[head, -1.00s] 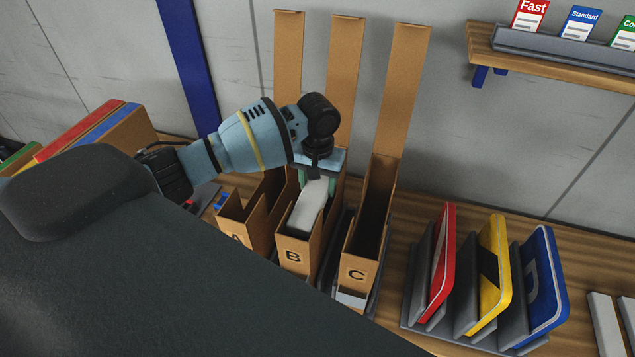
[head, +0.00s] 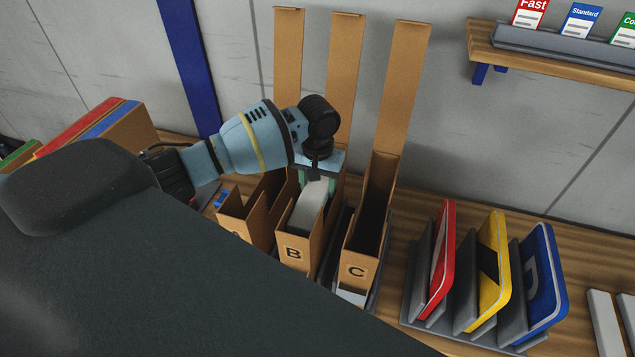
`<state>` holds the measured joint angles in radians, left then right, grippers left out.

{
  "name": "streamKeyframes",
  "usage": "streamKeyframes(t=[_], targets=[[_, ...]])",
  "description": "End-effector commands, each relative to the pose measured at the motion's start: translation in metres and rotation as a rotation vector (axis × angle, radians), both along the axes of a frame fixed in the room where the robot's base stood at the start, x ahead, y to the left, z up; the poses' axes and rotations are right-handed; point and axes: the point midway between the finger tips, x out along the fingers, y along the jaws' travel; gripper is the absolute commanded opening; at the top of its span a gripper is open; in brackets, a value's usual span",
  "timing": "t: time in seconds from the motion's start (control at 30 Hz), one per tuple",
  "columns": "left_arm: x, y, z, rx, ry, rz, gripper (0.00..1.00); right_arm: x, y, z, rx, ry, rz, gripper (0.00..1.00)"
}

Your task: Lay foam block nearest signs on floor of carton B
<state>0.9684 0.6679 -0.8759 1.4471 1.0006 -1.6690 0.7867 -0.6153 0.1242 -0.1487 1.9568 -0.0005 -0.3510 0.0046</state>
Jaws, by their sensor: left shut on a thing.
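Carton B (head: 291,253) is a tall, narrow open carton standing between cartons A and C, its long flap upright at the back. A white foam block (head: 311,208) is inside the mouth of carton B, tilted with its far end up. My left gripper (head: 316,182) points down over carton B and is shut on the block's far upper end. The lower part of the block and the floor of carton B are hidden by the carton walls. My right gripper is not in view.
Carton A (head: 258,226) and carton C (head: 357,270) stand close on either side. Red (head: 441,262), yellow (head: 492,275) and blue (head: 541,285) signs stand in a rack to the right. White blocks (head: 604,322) lie at the far right. A shelf (head: 560,59) is on the wall.

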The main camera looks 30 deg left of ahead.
Motion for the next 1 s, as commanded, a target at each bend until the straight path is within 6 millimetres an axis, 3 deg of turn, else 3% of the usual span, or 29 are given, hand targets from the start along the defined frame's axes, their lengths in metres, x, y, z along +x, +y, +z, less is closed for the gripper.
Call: streamKeyframes(t=[0.1,0.13,0.33,0.67,1.0], targets=[[0.0,0.0,0.0,0.0,0.0,0.0,0.32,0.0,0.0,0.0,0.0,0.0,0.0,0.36],[0.0,0.0,0.0,0.0,0.0,0.0,0.55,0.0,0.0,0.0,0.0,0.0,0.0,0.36],[0.0,0.0,0.0,0.0,0.0,0.0,0.79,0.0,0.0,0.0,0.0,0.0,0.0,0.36],[0.0,0.0,0.0,0.0,0.0,0.0,0.79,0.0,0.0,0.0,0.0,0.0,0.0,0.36],[0.001,-0.001,0.052,-0.002,-0.005,-0.001,0.79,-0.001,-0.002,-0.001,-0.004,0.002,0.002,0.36]])
